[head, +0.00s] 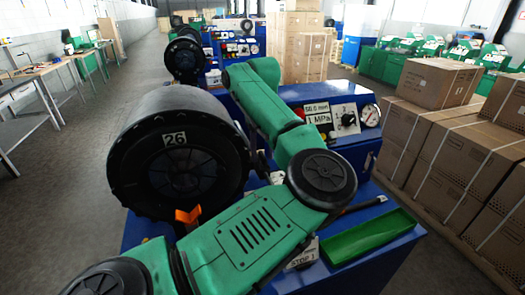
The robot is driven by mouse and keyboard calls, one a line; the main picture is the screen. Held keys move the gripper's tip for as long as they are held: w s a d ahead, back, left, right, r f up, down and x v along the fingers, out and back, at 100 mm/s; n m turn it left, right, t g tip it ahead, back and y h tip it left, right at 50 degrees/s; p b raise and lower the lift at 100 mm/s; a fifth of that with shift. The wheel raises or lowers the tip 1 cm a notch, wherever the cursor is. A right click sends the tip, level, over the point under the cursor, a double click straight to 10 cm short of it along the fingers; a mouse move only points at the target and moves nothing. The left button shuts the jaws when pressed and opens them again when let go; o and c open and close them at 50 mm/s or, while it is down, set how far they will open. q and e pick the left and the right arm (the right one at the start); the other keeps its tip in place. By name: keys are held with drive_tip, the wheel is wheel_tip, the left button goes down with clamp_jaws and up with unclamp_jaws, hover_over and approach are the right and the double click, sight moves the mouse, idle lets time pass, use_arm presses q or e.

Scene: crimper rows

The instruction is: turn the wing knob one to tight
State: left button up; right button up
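The blue crimper carries a black round head (178,160) marked 26. An orange winged piece (188,215) stands at the lower front of this head; it may be the wing knob, but its tight mark cannot be read. A black selector knob (347,119) sits on a white plate on the blue control box. My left arm comes in from the lower left, bends at the right and reaches back over the machine. My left gripper is mostly hidden among the arm and dark machine parts; its fingers cannot be made out. My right gripper is out of view.
A green tray (369,236) lies at the front right. Strapped cartons (458,140) stand on the right. Workbenches line the left; the floor between is clear.

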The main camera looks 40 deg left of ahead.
use_arm(q)
drive_tip(key=shift+w+a, duration=0.1)
drive_tip(key=shift+w, duration=0.05)
clamp_jaws()
